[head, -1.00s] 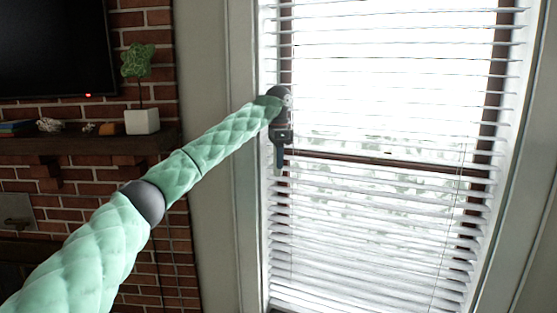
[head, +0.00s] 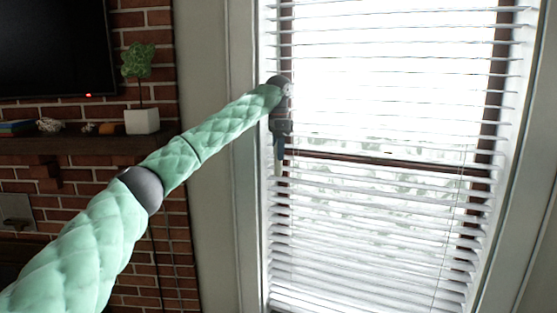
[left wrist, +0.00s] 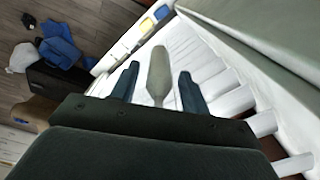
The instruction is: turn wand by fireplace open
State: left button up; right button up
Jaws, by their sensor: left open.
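The wand (left wrist: 158,72) shows in the left wrist view as a pale, tapered grip between the two dark fingers of my left gripper (left wrist: 157,80). The fingers stand apart, one on each side of it, with visible gaps. In the head view my left gripper (head: 279,148) is at the left edge of the white window blind (head: 370,215). I cannot make out the wand's grip there behind my gripper. The blind's slats are tilted with bright gaps between them. My right gripper is not in view.
A brick fireplace wall (head: 95,185) with a dark mantel (head: 85,146) stands left of the window. Blue items (left wrist: 62,45) lie on the floor in the left wrist view.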

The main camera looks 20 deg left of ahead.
pick_arm(q)
jog(key=shift+r+b, duration=0.6)
jog(key=shift+r, duration=1.8)
